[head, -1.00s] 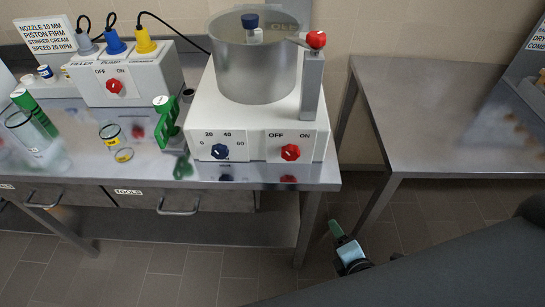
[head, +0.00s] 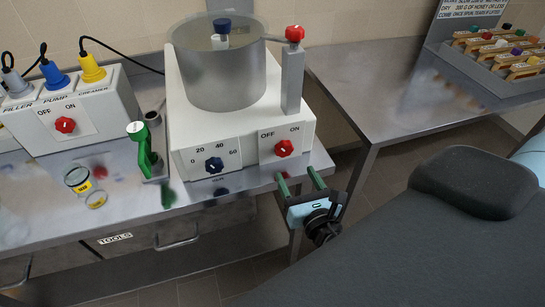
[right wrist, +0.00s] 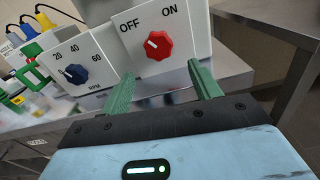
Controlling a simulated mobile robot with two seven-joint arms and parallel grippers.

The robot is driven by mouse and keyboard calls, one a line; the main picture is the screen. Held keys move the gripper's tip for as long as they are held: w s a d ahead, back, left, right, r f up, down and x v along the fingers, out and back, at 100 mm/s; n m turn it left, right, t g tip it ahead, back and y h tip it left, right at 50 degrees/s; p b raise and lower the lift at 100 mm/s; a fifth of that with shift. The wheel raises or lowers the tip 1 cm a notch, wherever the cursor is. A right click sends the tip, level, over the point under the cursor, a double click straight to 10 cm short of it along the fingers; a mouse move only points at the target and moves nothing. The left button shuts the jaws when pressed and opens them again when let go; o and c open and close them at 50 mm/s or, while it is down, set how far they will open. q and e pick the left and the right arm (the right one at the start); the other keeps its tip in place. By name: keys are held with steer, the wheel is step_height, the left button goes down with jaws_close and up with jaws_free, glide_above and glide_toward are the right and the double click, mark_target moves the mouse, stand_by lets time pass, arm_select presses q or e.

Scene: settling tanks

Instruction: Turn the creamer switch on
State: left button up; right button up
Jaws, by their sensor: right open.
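The creamer is a white box (head: 185,124) with a metal pot (head: 220,75) on top, at the table's right end. The red creamer switch (head: 284,148) is on its front, under the OFF and ON labels. In the right wrist view this red switch (right wrist: 159,46) has its white mark at upper left, towards OFF. My right gripper (head: 297,175) is open and empty, with its green fingers pointing at the box front from just below the switch. In the right wrist view the gripper (right wrist: 160,75) has the switch ahead, between and above its fingertips, not visibly touching. My left gripper is not in view.
A blue dial (head: 214,165) sits left of the switch. A plug box (head: 70,112) with its own red switch (head: 65,125) stands further left. A green-handled tool (head: 143,150) stands between the boxes. A second metal table (head: 380,90) with a rack is at right.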

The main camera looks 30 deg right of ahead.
mark_target(285, 153)
steer(key=x, duration=0.7)
steer(key=shift+r+p, duration=0.3)
steer(key=shift+w+d, duration=0.1)
steer(key=shift+w, duration=0.35)
steer(key=shift+f, duration=0.1)
steer(key=c, duration=1)
